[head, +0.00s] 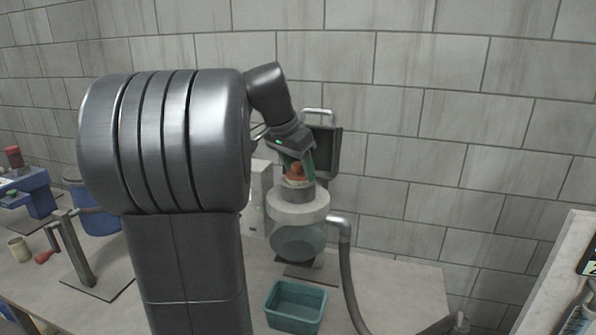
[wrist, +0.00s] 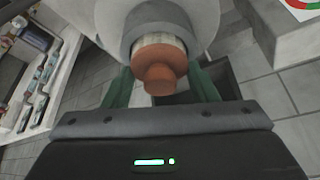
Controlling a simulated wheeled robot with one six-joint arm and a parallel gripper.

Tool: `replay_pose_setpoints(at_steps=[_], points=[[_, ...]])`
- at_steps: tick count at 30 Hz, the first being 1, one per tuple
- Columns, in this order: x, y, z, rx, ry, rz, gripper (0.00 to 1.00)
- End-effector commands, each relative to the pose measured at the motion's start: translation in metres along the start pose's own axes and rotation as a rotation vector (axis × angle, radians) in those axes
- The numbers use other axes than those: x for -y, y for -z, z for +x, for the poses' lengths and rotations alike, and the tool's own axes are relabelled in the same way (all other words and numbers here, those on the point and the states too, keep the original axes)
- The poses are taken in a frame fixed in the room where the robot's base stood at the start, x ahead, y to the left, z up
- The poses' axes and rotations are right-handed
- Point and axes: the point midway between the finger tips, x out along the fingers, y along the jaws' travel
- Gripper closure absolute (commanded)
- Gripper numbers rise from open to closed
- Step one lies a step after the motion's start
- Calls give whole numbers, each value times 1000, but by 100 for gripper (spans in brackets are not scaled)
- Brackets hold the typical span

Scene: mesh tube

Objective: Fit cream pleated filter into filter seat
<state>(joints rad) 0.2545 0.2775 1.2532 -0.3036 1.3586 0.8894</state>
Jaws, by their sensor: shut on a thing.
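The cream pleated filter (wrist: 168,47) has an orange end cap (wrist: 160,73); only a short cream band shows between the cap and the grey filter seat (wrist: 127,36) in the wrist view. The filter's far end is hidden inside the seat ring. My gripper (wrist: 162,78) is shut on the filter, with a green finger on each side of the orange cap. In the head view, my gripper (head: 299,168) points down over the seat (head: 298,194), with the orange cap (head: 296,172) between its fingers. How deep the filter sits cannot be told.
The seat tops a white round housing (head: 285,208) with a clear bowl below and a grey hose (head: 348,270) at its right. A dark panel (head: 327,150) stands close behind. A teal bin (head: 295,307) is in front. A blue vise (head: 38,192) is far left.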

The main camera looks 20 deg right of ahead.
Motion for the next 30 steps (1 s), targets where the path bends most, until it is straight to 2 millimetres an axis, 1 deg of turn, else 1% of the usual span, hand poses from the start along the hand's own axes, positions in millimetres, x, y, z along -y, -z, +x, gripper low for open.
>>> replay_pose_setpoints(at_steps=[4, 8, 9, 11, 12, 20, 23, 26, 30], points=[[0, 0, -1, 0, 0, 0, 70], [0, -1, 3, 0, 0, 0, 70], [0, -1, 3, 0, 0, 0, 45], [0, -1, 2, 0, 0, 0, 33], [0, -1, 2, 0, 0, 0, 25], [0, -1, 2, 0, 0, 0, 25], [0, 1, -2, 0, 0, 0, 25], [1, 1, -13, -3, 4, 0, 25], [1, 1, -41, -3, 4, 0, 25]])
